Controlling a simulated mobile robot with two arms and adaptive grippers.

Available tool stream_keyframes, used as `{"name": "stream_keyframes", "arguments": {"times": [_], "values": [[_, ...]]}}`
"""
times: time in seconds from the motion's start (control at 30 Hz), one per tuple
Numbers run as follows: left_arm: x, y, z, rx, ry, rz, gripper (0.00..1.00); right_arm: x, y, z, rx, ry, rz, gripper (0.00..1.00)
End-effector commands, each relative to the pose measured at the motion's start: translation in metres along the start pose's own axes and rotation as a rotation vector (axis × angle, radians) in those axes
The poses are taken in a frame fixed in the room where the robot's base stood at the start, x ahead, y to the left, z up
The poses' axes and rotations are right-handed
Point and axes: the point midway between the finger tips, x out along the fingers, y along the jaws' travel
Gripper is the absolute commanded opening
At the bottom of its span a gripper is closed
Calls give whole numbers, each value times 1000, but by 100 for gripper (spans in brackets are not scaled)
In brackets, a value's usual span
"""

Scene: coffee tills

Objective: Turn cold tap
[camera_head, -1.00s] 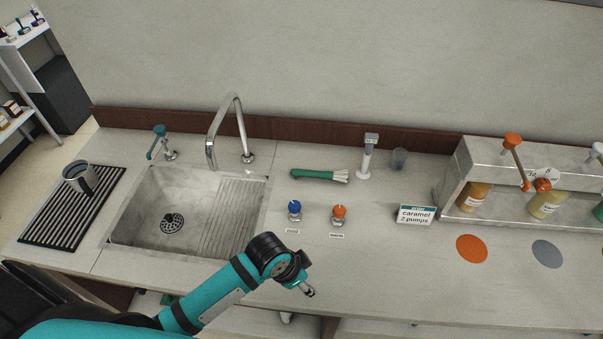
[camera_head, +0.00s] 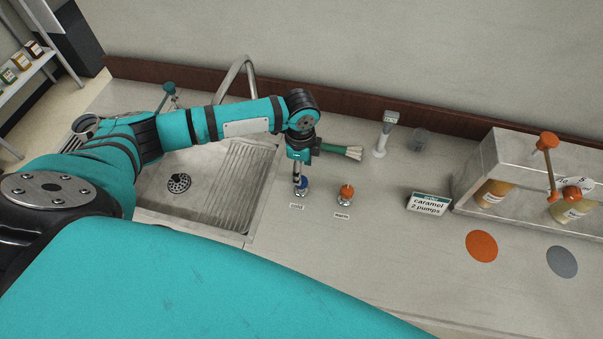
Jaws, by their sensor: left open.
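The cold tap (camera_head: 303,187) has a blue knob and stands on the counter to the right of the sink, behind a small label (camera_head: 297,207) reading cold. My left gripper (camera_head: 297,182) points down at the blue knob and hides part of it. The gripper is open; I cannot tell whether its fingers touch the knob. The warm tap (camera_head: 346,193), with an orange knob, stands to the right, clear of the gripper. My right gripper is not in view.
The sink (camera_head: 215,185) lies to the left, its curved spout (camera_head: 250,72) partly behind my left arm. A green-handled brush (camera_head: 343,151) lies just behind the gripper.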

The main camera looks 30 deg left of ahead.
Motion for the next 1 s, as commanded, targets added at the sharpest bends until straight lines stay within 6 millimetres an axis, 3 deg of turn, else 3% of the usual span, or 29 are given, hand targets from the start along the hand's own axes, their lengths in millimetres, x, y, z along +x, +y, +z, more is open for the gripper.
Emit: {"name": "stream_keyframes", "arguments": {"times": [0.03, 0.1, 0.5, 0.53, 0.73, 0.87, 1.0], "values": [[16, 0, 0, 0, 0, -1, 52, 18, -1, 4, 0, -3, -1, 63], [26, -1, 0, 0, 1, -2, 52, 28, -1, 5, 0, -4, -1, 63], [68, -1, 0, -1, 0, -3, 52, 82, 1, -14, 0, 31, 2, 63], [60, -1, 0, -1, 1, -3, 48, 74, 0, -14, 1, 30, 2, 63], [59, -1, 0, -1, 1, -3, 22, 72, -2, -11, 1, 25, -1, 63], [59, -1, 0, 24, 1, -3, 20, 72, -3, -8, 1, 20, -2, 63], [58, -1, 0, 269, 1, -4, 20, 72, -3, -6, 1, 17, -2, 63]]}}
